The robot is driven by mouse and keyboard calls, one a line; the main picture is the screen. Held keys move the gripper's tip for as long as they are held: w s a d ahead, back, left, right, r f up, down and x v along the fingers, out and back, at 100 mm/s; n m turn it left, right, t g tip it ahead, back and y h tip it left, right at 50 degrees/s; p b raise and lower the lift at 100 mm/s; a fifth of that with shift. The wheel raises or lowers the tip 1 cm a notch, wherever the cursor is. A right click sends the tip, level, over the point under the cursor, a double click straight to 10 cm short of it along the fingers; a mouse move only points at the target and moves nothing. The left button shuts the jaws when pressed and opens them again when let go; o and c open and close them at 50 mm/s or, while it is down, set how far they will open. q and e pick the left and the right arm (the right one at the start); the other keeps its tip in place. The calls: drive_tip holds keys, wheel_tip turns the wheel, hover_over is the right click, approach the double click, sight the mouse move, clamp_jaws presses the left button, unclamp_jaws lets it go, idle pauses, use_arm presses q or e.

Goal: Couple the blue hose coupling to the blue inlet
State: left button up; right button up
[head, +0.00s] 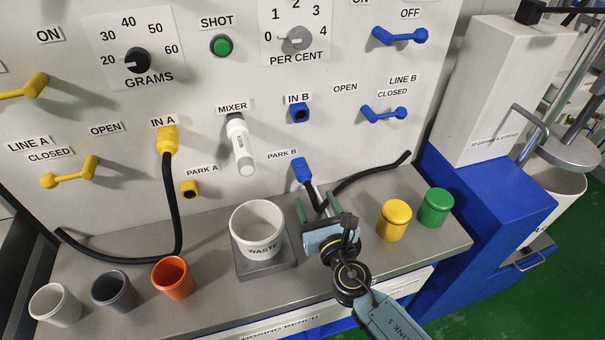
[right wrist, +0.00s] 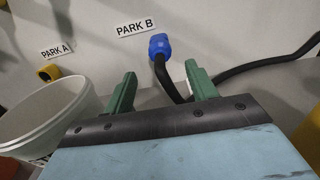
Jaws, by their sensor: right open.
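The blue hose coupling (head: 302,172) is at the PARK B position on the panel, with its black hose (head: 372,172) running down and off to the right. In the right wrist view the coupling (right wrist: 159,46) lies beyond and between my fingertips. The blue inlet (head: 299,113), labelled IN B, is above it on the panel with nothing attached. My right gripper (head: 318,205) is open just below and in front of the coupling, apart from it. Its green fingers also show in the right wrist view (right wrist: 162,85), on either side of the hose. My left gripper is not in view.
A white WASTE cup (head: 257,229) stands left of my right gripper. Yellow (head: 394,220) and green (head: 436,207) lidded jars stand to its right. A yellow coupling (head: 167,139) is on IN A. The white mixer nozzle (head: 241,147) sticks out left of IN B.

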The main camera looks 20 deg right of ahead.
sight(307, 183)
drive_tip(key=shift+w+a+b, duration=0.15)
drive_tip(key=shift+w+b, duration=0.25)
drive_tip(key=shift+w, duration=3.55)
clamp_jaws()
drive_tip(key=shift+s+p, duration=0.4)
drive_tip(key=shift+s, duration=1.55)
drive_tip(key=shift+s+r, duration=0.1)
drive_tip(key=shift+s, duration=0.95)
drive_tip(key=shift+s, duration=0.15)
drive_tip(key=shift+s+d, duration=0.2)
drive_tip(key=shift+s, duration=1.7)
